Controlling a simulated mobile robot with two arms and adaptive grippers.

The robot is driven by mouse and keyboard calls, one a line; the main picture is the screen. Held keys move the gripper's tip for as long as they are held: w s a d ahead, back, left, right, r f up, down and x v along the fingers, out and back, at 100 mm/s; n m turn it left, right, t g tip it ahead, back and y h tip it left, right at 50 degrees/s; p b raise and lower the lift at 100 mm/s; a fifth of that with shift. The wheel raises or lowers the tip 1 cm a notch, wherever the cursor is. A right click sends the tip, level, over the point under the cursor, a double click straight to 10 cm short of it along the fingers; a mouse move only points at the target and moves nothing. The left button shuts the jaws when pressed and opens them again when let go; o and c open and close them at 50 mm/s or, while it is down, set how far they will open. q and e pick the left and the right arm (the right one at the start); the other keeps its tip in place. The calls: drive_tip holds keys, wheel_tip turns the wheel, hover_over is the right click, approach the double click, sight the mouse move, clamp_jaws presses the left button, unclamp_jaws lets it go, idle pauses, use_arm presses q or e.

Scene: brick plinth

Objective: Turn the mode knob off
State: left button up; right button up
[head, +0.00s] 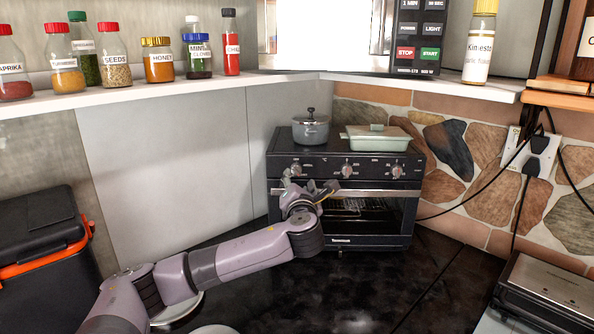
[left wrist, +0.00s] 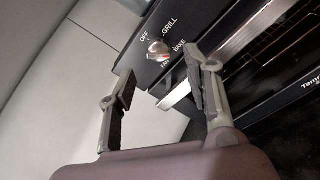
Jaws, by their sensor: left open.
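The toaster oven (head: 274,213) stands on the dark counter with three knobs along its front. The mode knob (left wrist: 158,50) is a silver dial with OFF, GRILL and BAKE printed around it in the left wrist view. In the head view it is the leftmost knob (head: 296,169), just above my gripper. I cannot tell for sure which label it points to. My left gripper (head: 309,187) is open and empty in front of the oven's left side. In the left wrist view its fingers (left wrist: 160,68) are spread on either side below the knob, apart from it. My right gripper is out of view.
A grey pot (head: 311,130) and a pale green lidded dish (head: 376,140) stand on the oven. The oven door handle (head: 375,193) runs below the knobs. A shelf (head: 180,91) with jars is above. A black box (head: 38,235) is left; a grill (head: 553,290) is right.

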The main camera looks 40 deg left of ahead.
sight(297, 172)
use_arm(q)
drive_tip(key=p+x, duration=0.1)
drive_tip(key=x, duration=0.5)
drive_tip(key=shift+c, duration=0.5)
clamp_jaws()
